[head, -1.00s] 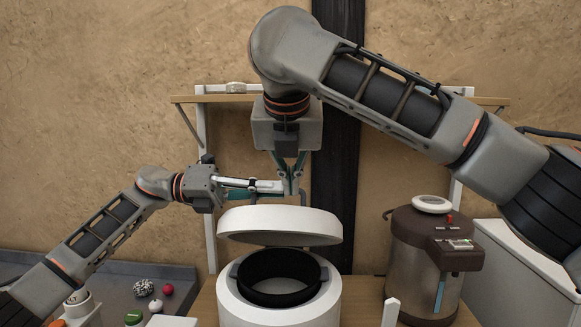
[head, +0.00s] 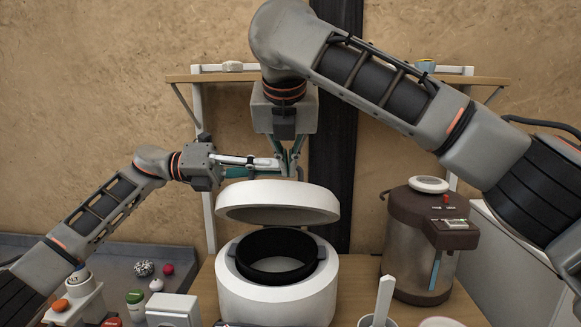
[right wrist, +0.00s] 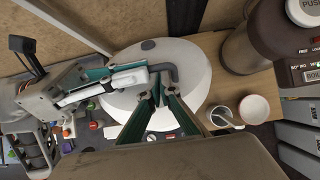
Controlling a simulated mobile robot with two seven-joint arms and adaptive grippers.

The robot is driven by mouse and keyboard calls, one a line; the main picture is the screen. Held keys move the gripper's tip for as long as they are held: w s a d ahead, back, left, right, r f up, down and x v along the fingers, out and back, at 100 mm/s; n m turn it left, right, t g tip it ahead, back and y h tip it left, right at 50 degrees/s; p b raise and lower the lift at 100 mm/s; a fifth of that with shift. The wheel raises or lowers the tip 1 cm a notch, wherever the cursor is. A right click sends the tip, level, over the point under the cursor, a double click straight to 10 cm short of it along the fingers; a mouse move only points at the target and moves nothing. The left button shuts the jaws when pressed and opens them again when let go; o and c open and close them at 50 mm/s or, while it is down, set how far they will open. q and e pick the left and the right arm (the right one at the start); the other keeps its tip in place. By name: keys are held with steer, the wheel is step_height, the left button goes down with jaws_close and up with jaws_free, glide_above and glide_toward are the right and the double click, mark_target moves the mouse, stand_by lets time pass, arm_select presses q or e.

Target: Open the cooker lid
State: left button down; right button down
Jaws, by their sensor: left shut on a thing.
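The white round cooker (head: 275,296) stands on the wooden table with a dark inner pot (head: 275,258). Its white lid (head: 278,197) is raised above it, slightly tilted, with the pot opening in view below. A dark bent handle (right wrist: 172,72) shows above the lid in the right wrist view. My left gripper (head: 278,163) comes in from the left above the lid, shut, apparently on that handle. My right gripper (head: 291,172) points down above the lid beside the left one. Its fingertips are close together, and whether they hold anything is unclear.
A brown and steel water dispenser (head: 420,245) stands right of the cooker. A white cup (head: 375,321) with a utensil stands at the front right. A wooden shelf (head: 400,79) is behind the arms. Small bottles and balls lie on the left counter (head: 195,258).

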arm_select(q)
steer(key=c, duration=2.2)
jaws_free()
steer(key=shift+s+f, duration=0.3)
steer(key=shift+s, duration=0.1)
arm_select(e)
steer(key=shift+w+d+r, duration=0.2)
steer(key=shift+w+r, duration=0.1)
arm_select(q)
steer(key=shift+o, duration=0.2)
steer(key=shift+w, duration=0.1)
